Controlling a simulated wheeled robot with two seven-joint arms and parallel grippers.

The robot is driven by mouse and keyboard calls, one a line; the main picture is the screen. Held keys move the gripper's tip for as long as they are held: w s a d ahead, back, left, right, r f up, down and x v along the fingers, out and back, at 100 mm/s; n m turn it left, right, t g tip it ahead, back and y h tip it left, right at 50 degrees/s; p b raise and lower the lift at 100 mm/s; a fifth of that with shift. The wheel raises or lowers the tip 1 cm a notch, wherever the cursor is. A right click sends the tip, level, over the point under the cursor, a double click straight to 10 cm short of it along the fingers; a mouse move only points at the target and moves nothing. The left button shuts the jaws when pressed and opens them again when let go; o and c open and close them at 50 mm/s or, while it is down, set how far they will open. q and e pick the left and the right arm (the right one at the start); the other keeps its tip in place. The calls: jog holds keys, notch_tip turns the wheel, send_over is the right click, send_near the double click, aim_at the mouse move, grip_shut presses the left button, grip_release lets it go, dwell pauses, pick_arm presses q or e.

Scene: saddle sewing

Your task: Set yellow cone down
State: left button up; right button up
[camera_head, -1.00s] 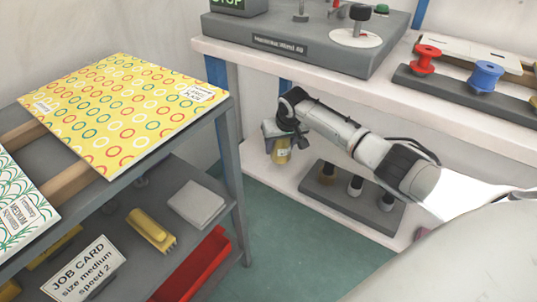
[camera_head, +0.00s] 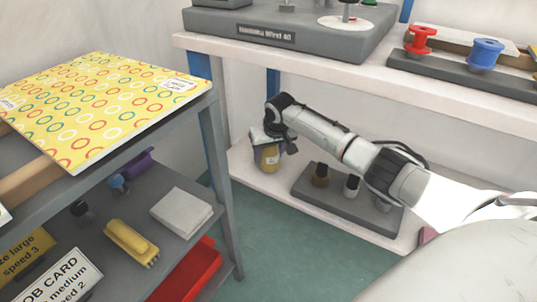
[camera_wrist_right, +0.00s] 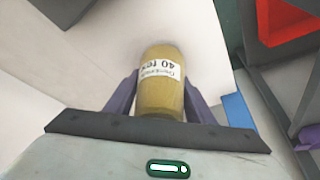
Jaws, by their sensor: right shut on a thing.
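The yellow cone (camera_head: 269,158) is a thread cone with a white label. My right gripper (camera_head: 270,146) is shut on it above the left part of the white lower shelf (camera_head: 250,178). In the right wrist view the cone (camera_wrist_right: 161,85) stands between the two purple fingers of the gripper (camera_wrist_right: 160,100), its label reading "40 tex". I cannot tell whether the cone's base touches the shelf. My left gripper is not in view.
A grey rack (camera_head: 340,197) with several cones stands on the lower shelf, right of my gripper. The upper shelf (camera_head: 330,92) is above my arm. A grey trolley (camera_head: 212,150) with a red bin (camera_head: 190,270) is at left.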

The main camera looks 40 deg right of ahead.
jog(key=o, duration=1.5)
jog(key=shift+f, duration=0.1)
jog(key=shift+r, duration=0.3)
jog(key=p+v, duration=0.3)
jog(key=v, duration=0.3)
jog(key=shift+r+p, duration=0.25)
jog(key=shift+p, duration=0.1)
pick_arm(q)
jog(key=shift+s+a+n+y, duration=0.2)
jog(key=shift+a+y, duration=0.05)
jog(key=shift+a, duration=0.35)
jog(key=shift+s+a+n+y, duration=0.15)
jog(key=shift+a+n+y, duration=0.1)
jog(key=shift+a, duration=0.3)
pick_arm(e)
jog(key=shift+s+a+r, duration=0.1)
jog(key=shift+s+r, duration=0.15)
jog(key=shift+r, duration=0.1)
